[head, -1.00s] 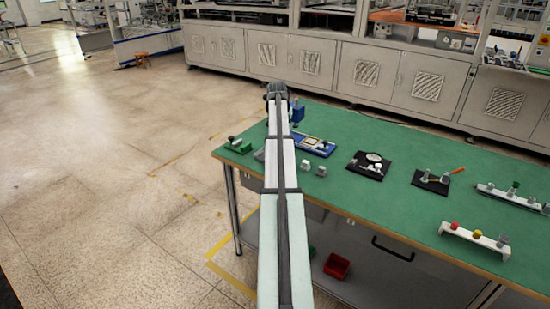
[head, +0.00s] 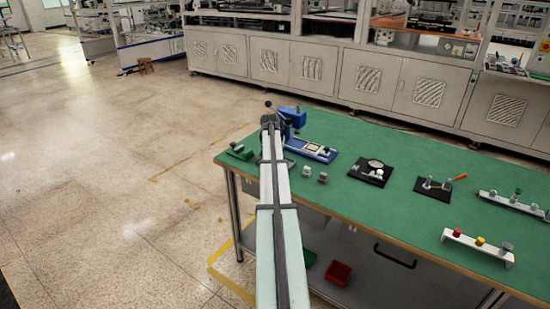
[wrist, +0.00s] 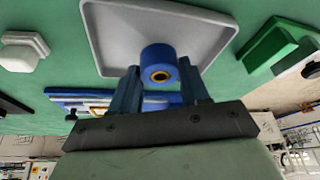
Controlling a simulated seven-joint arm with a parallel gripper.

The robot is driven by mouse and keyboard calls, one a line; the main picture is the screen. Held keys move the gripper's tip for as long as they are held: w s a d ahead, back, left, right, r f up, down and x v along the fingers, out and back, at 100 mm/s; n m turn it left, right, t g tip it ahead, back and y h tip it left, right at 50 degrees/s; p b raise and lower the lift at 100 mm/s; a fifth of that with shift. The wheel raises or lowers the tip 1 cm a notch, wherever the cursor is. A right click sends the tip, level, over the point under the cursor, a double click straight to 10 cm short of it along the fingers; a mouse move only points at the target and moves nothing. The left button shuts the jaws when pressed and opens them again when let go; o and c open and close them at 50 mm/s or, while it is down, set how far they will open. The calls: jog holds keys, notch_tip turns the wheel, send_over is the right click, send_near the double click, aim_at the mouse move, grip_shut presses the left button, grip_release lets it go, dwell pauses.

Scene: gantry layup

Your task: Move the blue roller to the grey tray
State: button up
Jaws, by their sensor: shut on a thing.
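The blue roller (wrist: 158,63) shows in the wrist view with its round end and dark centre hole towards the camera. It is between the two fingers of my gripper (wrist: 158,88), which is shut on it. The grey tray (wrist: 110,38) is behind the roller in the wrist view, and the roller overlaps its inner area. I cannot tell whether the roller touches the tray. In the head view my own arm hides the roller, the fingers and most of the tray.
A green block (head: 240,151) is beside the tray. A blue press (head: 293,117) with a lever and a blue board (head: 318,151) stand close by. Small grey pieces (head: 307,171) lie nearer the front. The green table (head: 400,215) is clear towards its front middle.

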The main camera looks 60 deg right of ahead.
jog(key=shift+f, duration=0.8)
jog(key=shift+f, duration=0.1)
jog(key=o, duration=1.1)
jog(key=shift+c, duration=0.2)
jog(key=v, duration=1.2)
